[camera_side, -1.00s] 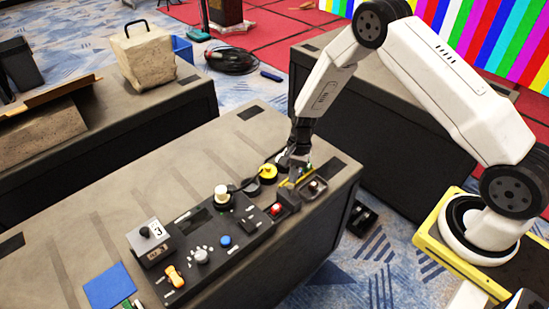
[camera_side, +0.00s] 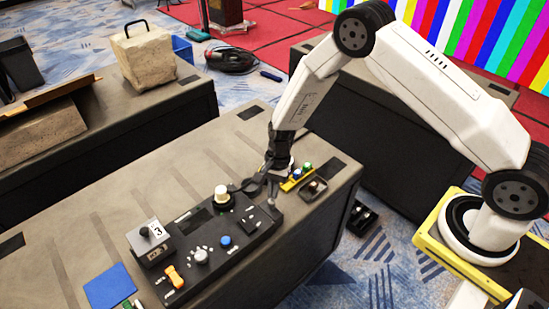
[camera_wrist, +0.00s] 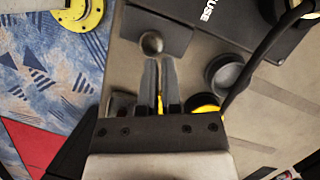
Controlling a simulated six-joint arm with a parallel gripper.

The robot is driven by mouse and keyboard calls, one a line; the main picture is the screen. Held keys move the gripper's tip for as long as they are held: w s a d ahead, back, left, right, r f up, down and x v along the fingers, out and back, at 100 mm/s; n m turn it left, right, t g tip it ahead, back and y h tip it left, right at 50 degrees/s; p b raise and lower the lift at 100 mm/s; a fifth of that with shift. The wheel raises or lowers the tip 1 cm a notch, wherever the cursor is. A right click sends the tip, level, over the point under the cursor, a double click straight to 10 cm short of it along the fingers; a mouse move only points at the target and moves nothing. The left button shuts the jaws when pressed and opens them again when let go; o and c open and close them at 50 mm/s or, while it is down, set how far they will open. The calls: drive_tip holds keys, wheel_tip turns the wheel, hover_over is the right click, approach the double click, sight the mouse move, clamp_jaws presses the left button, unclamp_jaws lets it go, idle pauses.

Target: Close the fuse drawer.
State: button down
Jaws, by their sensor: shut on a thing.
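The black control panel (camera_side: 222,232) lies on the grey table, and the word FUSE shows on it in the wrist view (camera_wrist: 208,18). No open drawer shows clearly past the panel's end. A dark plate with a round knob (camera_wrist: 152,43) lies just beyond the fingertips in the wrist view.
A small dark box (camera_side: 314,188) and a yellow rack (camera_side: 291,184) with coloured pieces stand close to my gripper. A dark round cup (camera_wrist: 224,74) and a black cable (camera_wrist: 262,62) are near.

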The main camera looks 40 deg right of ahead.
drive_tip(key=shift+s+a, duration=0.1)
drive_tip(key=shift+w+d, duration=0.25)
drive_tip(key=shift+d, duration=0.2)
drive_tip(key=d, duration=0.1)
drive_tip(key=w+d, duration=0.1)
drive_tip(key=d, duration=0.1)
drive_tip(key=shift+w+r, duration=0.1)
drive_tip(key=shift+w, duration=0.2)
drive_tip(key=v, duration=1)
drive_tip(key=s+d+r+n+t+h, duration=0.1)
drive_tip(key=s+r+n+t, duration=0.1)
drive_tip(key=s+r+n, duration=0.4)
drive_tip(key=s+r+n+t+h, duration=0.2)
drive_tip(key=s+r+n, duration=0.4)
drive_tip(key=s, duration=0.6)
drive_tip(key=shift+s+d+n+h, duration=0.25)
drive_tip(key=shift+d+n+h, duration=0.05)
drive_tip(key=shift+d, duration=0.1)
